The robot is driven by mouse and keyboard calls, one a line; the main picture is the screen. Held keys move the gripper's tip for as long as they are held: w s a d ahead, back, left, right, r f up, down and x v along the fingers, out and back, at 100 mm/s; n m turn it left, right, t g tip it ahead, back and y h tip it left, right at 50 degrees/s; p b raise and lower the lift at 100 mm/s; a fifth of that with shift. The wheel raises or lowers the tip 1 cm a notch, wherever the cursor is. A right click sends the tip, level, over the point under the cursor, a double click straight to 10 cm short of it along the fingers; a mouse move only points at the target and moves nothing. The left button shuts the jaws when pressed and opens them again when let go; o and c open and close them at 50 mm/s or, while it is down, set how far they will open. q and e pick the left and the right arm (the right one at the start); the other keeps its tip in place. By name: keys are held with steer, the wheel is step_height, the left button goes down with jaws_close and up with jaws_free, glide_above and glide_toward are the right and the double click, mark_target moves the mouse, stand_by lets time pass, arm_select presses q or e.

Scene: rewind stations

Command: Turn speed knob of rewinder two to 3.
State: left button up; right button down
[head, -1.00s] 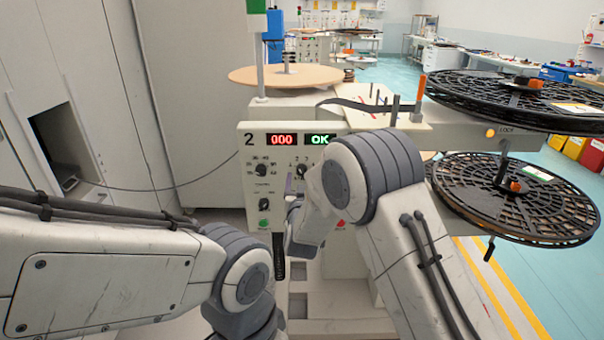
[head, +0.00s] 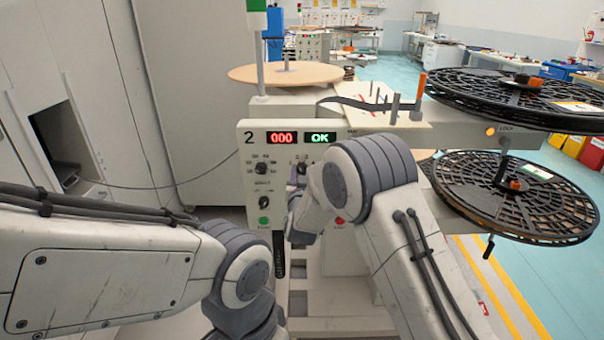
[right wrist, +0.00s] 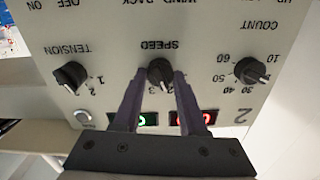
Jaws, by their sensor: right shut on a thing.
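Rewinder two's off-white control panel (head: 245,190) stands ahead, marked "2", with a red "000" display (head: 282,138) and a green "OK" display (head: 320,139). The black speed knob (right wrist: 160,72) is in the middle of the right wrist view, which shows the panel upside down. In the head view the speed knob (head: 302,169) sits just left of my right arm. My right gripper (right wrist: 160,78) is shut on the speed knob, one dark finger on each side. The knob's white mark is near the 2 and 3; which one is unclear. My left gripper is out of view.
The tension knob (right wrist: 71,76) and count knob (right wrist: 250,71) flank the speed knob closely. A green button (head: 264,221) and a red button (head: 340,221) are lower on the panel. Black reels (head: 515,195) stand at the right. A wooden disc (head: 287,73) lies behind the panel.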

steer(key=shift+f+m+b, duration=0.2)
steer(key=shift+m+b, duration=0.3)
steer(key=shift+b, duration=0.3)
steer(key=m+b, duration=0.5)
steer(key=b, duration=0.1)
steer(key=shift+f+b, duration=0.1)
steer(key=shift+b, duration=0.3)
steer(key=shift+d+m+b, duration=0.1)
steer(key=shift+m+b, duration=1.25)
steer(key=shift+m, duration=0.05)
steer(key=shift+r, duration=0.2)
steer(key=shift+c, duration=2.2)
jaws_free()
steer(key=s, duration=1)
steer(key=shift+s, duration=0.25)
